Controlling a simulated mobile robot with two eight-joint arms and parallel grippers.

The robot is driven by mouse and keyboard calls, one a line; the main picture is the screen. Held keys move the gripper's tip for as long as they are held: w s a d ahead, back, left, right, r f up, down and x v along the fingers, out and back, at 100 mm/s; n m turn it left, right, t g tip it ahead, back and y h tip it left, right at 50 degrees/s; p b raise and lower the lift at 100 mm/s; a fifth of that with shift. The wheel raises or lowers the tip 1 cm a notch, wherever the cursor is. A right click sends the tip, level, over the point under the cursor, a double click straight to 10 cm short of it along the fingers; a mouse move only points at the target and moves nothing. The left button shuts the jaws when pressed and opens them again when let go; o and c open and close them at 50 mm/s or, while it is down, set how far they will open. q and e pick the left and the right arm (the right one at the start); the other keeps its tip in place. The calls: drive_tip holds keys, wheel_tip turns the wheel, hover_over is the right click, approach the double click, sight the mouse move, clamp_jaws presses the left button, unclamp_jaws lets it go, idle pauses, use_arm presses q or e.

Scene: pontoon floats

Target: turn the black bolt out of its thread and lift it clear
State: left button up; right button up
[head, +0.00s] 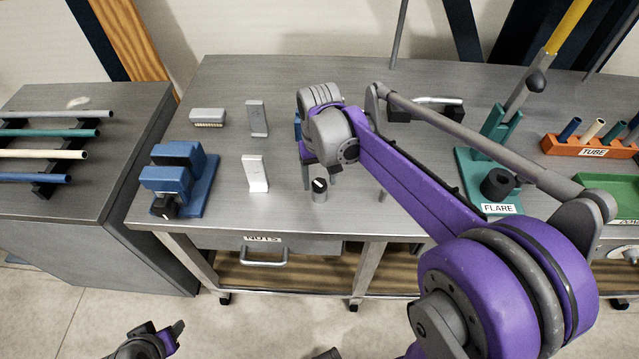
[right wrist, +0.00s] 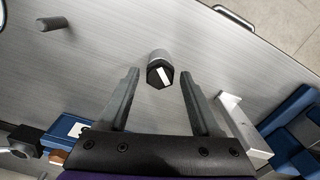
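The black bolt (head: 319,185) stands upright in a short grey cylinder (head: 320,197) near the front of the workbench. In the right wrist view its black hexagonal head (right wrist: 160,75) carries a white stripe and sits on the grey cylinder (right wrist: 158,56). My right gripper (head: 318,172) points down just above the bolt. Its two fingers (right wrist: 159,80) are open, with the head between their tips and a gap on each side. My left gripper (head: 165,335) is low at the bottom left, away from the bench; its opening is unclear.
A blue vise (head: 180,178) and two light brackets (head: 256,172) (head: 257,118) stand left of the bolt. A grey block (head: 208,117) lies behind. A thin grey post (head: 383,193) is to the right. The teal flare stand (head: 480,180) and orange tube rack (head: 565,147) are farther right.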

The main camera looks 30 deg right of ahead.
sight(319, 183)
drive_tip(key=shift+r+p, duration=1.65)
drive_tip(key=shift+r, duration=1.4)
use_arm(q)
drive_tip(key=r, duration=0.1)
drive_tip(key=w+r, duration=0.1)
drive_tip(key=r, duration=0.2)
drive_tip(key=shift+w+r, duration=0.25)
drive_tip(key=shift+w, duration=0.15)
use_arm(e)
drive_tip(key=shift+r, duration=0.3)
use_arm(q)
drive_tip(key=shift+w+r, duration=0.15)
drive_tip(key=shift+r, duration=0.25)
use_arm(e)
wheel_tip(319, 183, up, 10)
